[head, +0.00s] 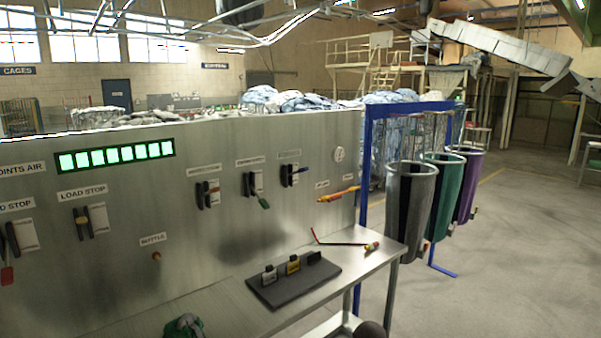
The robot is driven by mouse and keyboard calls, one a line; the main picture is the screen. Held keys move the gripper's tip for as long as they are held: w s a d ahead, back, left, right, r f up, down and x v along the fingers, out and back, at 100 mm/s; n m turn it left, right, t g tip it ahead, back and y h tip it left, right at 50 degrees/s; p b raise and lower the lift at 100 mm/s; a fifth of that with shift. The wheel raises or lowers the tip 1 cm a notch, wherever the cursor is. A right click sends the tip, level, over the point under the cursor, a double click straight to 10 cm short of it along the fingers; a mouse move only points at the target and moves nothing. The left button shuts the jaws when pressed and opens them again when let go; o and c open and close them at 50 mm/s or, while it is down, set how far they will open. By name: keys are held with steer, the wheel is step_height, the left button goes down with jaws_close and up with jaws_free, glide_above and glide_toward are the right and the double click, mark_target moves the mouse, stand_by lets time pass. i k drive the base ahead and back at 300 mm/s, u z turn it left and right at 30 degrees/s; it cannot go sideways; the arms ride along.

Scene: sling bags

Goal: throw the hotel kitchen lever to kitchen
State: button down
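A grey metal control panel (120,240) fills the left and middle of the head view. Three levers with small label plates stand in a row on its right half: one with a reddish-brown handle (214,190), one with a green handle pointing down (263,202), and one with a blue handle pointing right (300,169). Their labels are too small to read, so I cannot tell which is the hotel kitchen lever. Further left is a lever with a yellow band (82,220) under "LOAD STOP". A red-tipped lever (6,275) is at the left edge. My gripper is not in view.
A metal bench (225,312) runs below the panel, with a dark block holding small tags (295,286), a red-and-black rod (340,243) and a green-grey bundle (185,327). A blue frame (364,180) with several sling bags (409,210) stands right. Open floor (530,250) lies beyond.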

mark_target(302, 170)
steer(key=z, duration=0.05)
steer(key=i, duration=1.15)
steer(key=u, duration=0.3)
